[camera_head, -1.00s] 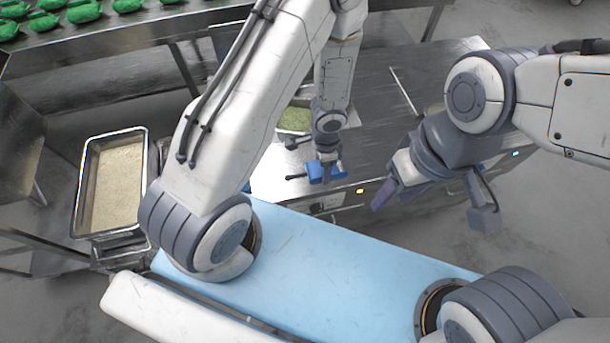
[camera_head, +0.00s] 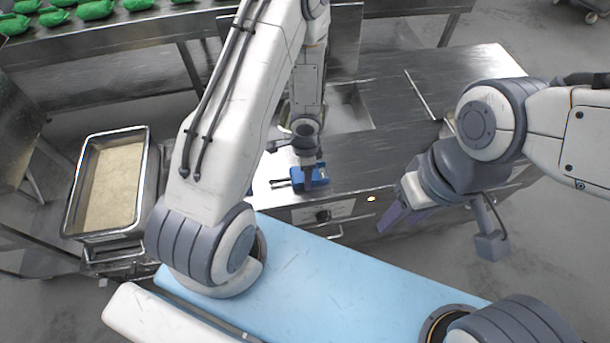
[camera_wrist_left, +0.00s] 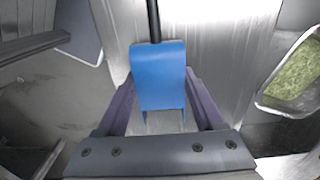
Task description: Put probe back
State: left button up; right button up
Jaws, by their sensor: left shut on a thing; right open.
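The probe has a blue handle (camera_head: 313,178) and a thin black rod that points left in the head view. My left gripper (camera_head: 306,172) is shut on the blue handle, over the front part of the steel counter (camera_head: 375,165). In the left wrist view the blue handle (camera_wrist_left: 159,72) sits between the purple fingers of my left gripper (camera_wrist_left: 160,98), with the black rod running up out of the frame. I cannot tell whether the probe touches the counter. My right gripper (camera_head: 400,212) is open and empty, in front of the counter's right part. No probe holder is clearly visible.
A deep steel pan of rice (camera_head: 70,205) stands at the left. A rectangular opening (camera_head: 350,108) and a thin rod (camera_head: 420,93) are on the counter. A pan with green contents (camera_wrist_left: 262,100) shows in the left wrist view. Green items (camera_head: 95,10) lie at the back left.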

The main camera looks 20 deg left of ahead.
pick_arm(q)
jog(key=shift+f, duration=0.15)
jog(key=o, duration=1.4)
jog(key=shift+c, duration=0.2)
